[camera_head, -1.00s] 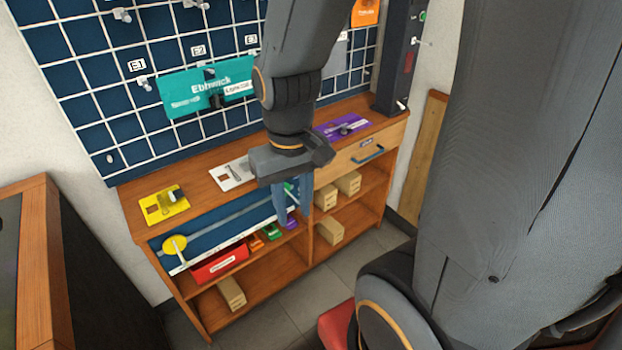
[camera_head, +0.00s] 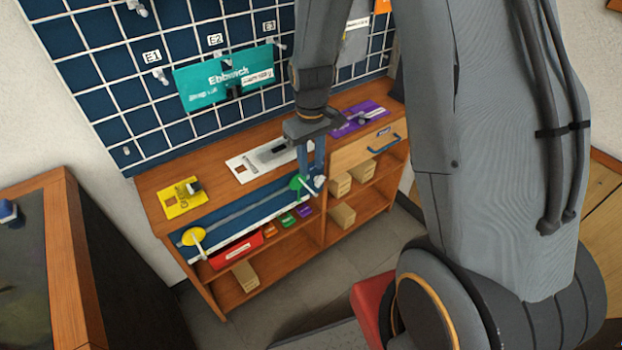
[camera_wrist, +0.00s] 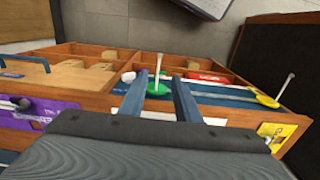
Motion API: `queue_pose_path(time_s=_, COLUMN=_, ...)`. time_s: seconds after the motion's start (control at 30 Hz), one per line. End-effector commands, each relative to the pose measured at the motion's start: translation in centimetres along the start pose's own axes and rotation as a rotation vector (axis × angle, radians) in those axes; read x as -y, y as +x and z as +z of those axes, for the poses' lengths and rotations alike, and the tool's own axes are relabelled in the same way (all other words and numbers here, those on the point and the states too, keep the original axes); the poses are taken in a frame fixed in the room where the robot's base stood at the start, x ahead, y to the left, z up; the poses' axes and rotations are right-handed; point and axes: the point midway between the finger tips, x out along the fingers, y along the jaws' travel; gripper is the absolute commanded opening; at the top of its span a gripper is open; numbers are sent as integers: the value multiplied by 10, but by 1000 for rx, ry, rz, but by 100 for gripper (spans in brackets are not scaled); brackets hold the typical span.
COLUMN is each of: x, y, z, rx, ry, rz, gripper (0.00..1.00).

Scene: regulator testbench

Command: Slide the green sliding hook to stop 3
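The green sliding hook (camera_head: 296,183) sits near the right end of a grey slot in a dark blue panel (camera_head: 236,216). It has a round green base and a pale stem. In the wrist view the green hook (camera_wrist: 158,88) shows between my two fingers, its stem rising between them. My gripper (camera_head: 312,190) points down at the panel, right beside the hook. Its blue fingers (camera_wrist: 162,98) are apart, with a gap visible around the stem; contact cannot be told. A yellow hook (camera_head: 194,237) sits at the left end of the panel. I cannot read any stop marks.
A yellow plate (camera_head: 181,199), a white plate (camera_head: 250,167) and a purple plate (camera_head: 358,118) lie on the bench top. A red bin (camera_head: 237,249) and wooden blocks stand on the shelves below. A pegboard with a teal sign (camera_head: 223,80) rises behind.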

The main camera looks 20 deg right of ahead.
Motion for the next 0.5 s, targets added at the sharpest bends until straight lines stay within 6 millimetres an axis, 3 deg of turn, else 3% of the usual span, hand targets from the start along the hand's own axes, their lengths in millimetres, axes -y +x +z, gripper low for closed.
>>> queue_pose_path(time_s=0.27, x=-2, y=22, z=-7, rx=2, ry=-18, rz=0, gripper=30)
queue_pose_path(time_s=0.5, x=-2, y=57, z=-6, rx=3, ry=-17, rz=-1, gripper=30)
